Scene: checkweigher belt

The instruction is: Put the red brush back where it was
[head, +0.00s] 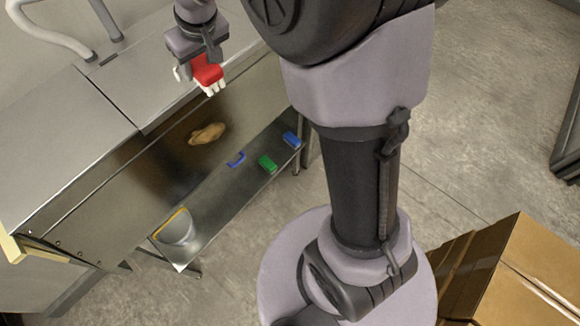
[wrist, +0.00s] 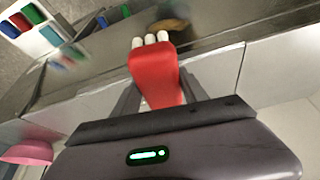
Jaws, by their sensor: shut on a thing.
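The red brush (head: 207,71) has a red body and a row of white tips. My gripper (head: 201,68) is shut on it and holds it over the steel counter area in the head view, with the white tips pointing down. In the wrist view the red brush (wrist: 153,72) sits between the two dark fingers of my gripper (wrist: 157,92), its white tips away from me. A green brush-like piece (head: 267,164) and a blue one (head: 291,139) lie on the narrow steel shelf. I cannot tell which spot the red brush came from.
A blue handle-shaped piece (head: 236,159) lies on the shelf. A brown lump (head: 207,133) shows against the dark steel surface. A grey scoop-like thing with a yellow edge (head: 176,229) is at the shelf's near end. A cardboard box (head: 520,270) stands at right. A pink object (wrist: 28,151) shows in the wrist view.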

